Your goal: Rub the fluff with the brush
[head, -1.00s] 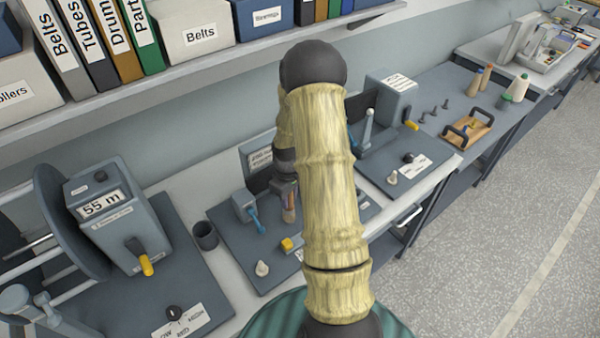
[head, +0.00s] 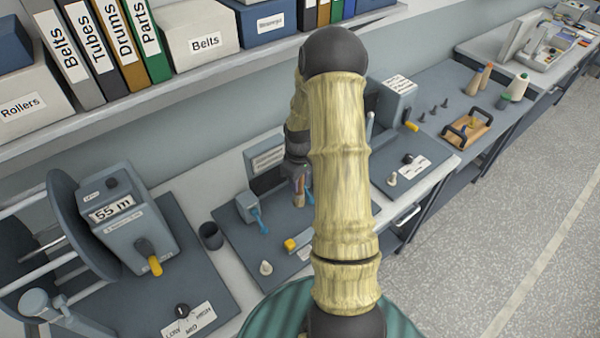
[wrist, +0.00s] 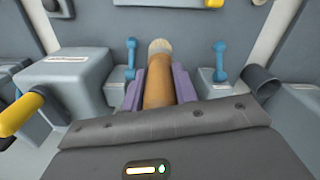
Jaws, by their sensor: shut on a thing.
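The brush (wrist: 158,90) has a plain brown handle and a pale bristle end. In the wrist view it lies between the purple fingers of my gripper (wrist: 159,82), bristles pointing away from me. My gripper (head: 299,178) is shut on it. In the head view the brush (head: 299,200) hangs below the gripper over the middle grey board (head: 240,240), partly beside my arm. I cannot tell whether its tip touches anything. I cannot make out the fluff in either view; my arm hides part of the board.
Blue levers on grey blocks flank the brush in the wrist view, one left (wrist: 131,58) and one right (wrist: 220,62). A dark cup (head: 210,236) stands left of the board. A winder with a yellow handle (head: 155,265) is further left. A wooden tray (head: 463,133) sits right.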

